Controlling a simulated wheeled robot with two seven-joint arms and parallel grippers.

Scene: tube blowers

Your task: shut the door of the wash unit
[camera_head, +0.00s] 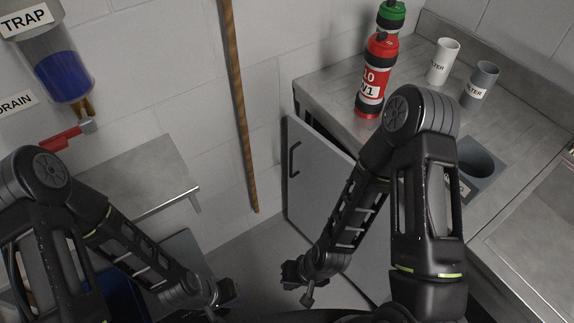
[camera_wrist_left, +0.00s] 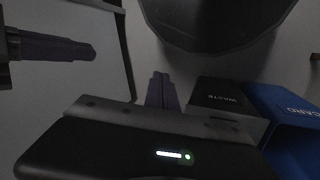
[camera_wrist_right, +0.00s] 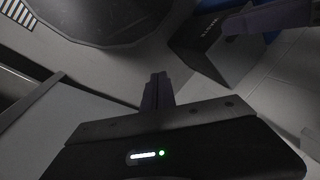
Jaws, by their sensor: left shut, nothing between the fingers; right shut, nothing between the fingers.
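The wash unit's door (camera_head: 318,185) is a grey panel with a dark bar handle (camera_head: 294,159) near its left edge. It stands open, swung out below the metal counter, and its right part is hidden behind my right arm. My right gripper (camera_head: 297,284) is low, in front of the door's lower part and apart from the handle. It is shut and empty; its fingers show in the right wrist view (camera_wrist_right: 157,92). My left gripper (camera_head: 228,293) is low and left of the right one, shut and empty. Its fingers show in the left wrist view (camera_wrist_left: 162,90).
The counter (camera_head: 325,86) holds red and green bottles (camera_head: 375,75) and two filter cups (camera_head: 442,62). A wooden pole (camera_head: 238,100) leans on the wall. A metal shelf (camera_head: 135,175) is at left. A dark waste box (camera_wrist_left: 225,93) and blue card bin (camera_wrist_left: 290,108) stand low.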

